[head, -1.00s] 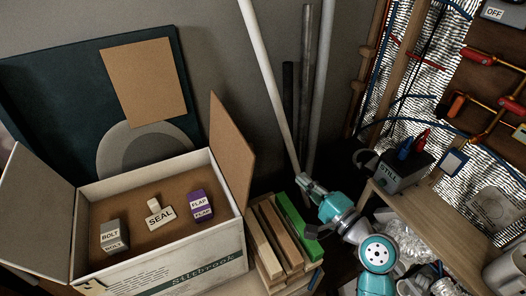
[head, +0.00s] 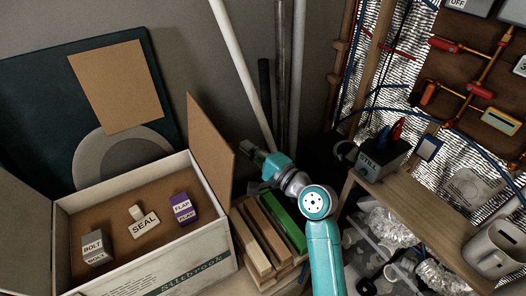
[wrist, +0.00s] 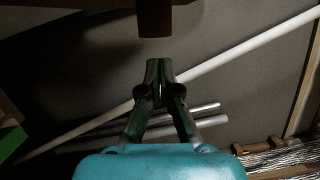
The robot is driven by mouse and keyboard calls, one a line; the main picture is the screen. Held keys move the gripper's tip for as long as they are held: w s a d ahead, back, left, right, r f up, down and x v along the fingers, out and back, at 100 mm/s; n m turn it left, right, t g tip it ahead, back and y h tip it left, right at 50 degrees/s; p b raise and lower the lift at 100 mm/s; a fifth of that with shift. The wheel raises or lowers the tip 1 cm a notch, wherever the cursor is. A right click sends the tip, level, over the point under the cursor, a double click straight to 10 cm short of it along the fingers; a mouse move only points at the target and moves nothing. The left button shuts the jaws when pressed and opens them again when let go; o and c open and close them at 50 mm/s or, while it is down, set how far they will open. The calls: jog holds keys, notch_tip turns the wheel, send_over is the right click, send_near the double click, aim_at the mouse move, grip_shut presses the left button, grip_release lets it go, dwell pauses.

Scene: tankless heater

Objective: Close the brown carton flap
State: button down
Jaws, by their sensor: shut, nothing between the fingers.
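The carton (head: 225,243) is white outside with a brown inside and stands open at the left of the head view. Its brown flap (head: 212,142) stands upright along the right side, leaning slightly outward. My gripper (head: 247,147) is just right of the flap, on its outer side, fingers pointing toward it; I cannot tell whether they touch. In the wrist view the fingers (wrist: 160,68) are together and empty. A dark brown piece (wrist: 155,18) hangs ahead of the tips; it may be the flap.
Blocks marked BOLT (head: 94,247), SEAL (head: 143,222) and FLAP (head: 182,208) are in the carton. Wood strips and a green strip (head: 283,220) are stacked right of it. Poles (head: 245,75) lean behind my gripper. A grey STILL box (head: 378,158) sits on the right shelf.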

jog(key=shift+s+a+r, duration=0.15)
jog(key=shift+s+a, duration=0.35)
jog(key=shift+a, duration=0.3)
